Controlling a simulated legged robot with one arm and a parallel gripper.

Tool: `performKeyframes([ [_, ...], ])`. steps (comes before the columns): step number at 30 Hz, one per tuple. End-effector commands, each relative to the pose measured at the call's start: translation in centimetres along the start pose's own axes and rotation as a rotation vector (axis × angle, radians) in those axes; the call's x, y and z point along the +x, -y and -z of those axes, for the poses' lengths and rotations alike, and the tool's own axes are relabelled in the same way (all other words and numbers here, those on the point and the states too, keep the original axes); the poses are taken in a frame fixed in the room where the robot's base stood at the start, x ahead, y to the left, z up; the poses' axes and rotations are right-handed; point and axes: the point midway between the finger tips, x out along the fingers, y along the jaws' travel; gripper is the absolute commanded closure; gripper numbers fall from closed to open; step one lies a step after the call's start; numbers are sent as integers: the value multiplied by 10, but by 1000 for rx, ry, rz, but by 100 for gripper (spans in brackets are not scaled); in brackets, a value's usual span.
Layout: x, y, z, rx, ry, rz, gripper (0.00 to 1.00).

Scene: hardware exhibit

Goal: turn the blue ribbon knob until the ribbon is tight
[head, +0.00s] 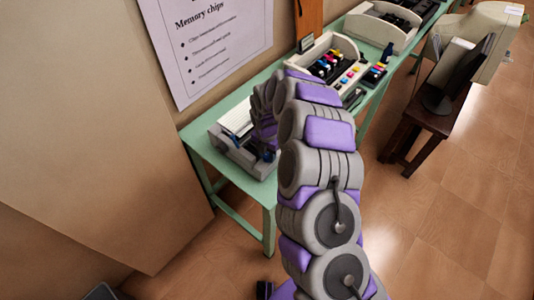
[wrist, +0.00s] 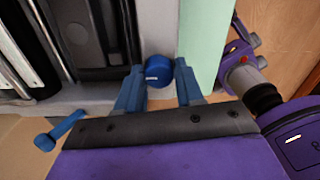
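The blue ribbon knob (wrist: 158,71) is a short round cap at the edge of a grey machine, seen in the wrist view. My gripper (wrist: 160,72) has its two blue-grey fingers apart, one on each side of the knob. The fingers look very close to the knob, and whether they touch it is hard to tell. In the head view the machine (head: 238,157), with white paper in it, sits at the near end of a green table. My arm hides part of it and the gripper there.
A blue lever with a round end (wrist: 45,141) sticks out at the left in the wrist view. The green table (head: 202,142) runs along the wall and holds a beige printer with coloured parts (head: 335,63). A dark stool (head: 425,117) stands at the right. Open floor lies between.

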Motion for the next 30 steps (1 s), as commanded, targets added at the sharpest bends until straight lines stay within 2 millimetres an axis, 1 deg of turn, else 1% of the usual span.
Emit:
performKeyframes([
  [1,0,0,0,-1,0,1,70],
  [9,0,-1,1,-1,0,2,95],
  [10,0,-1,1,-1,-1,2,97],
  [16,0,-1,2,14,-2,2,97],
  [20,0,-1,1,54,-3,3,97],
  [26,0,-1,1,176,-5,3,97],
  [30,-1,-2,1,296,-8,2,97],
])
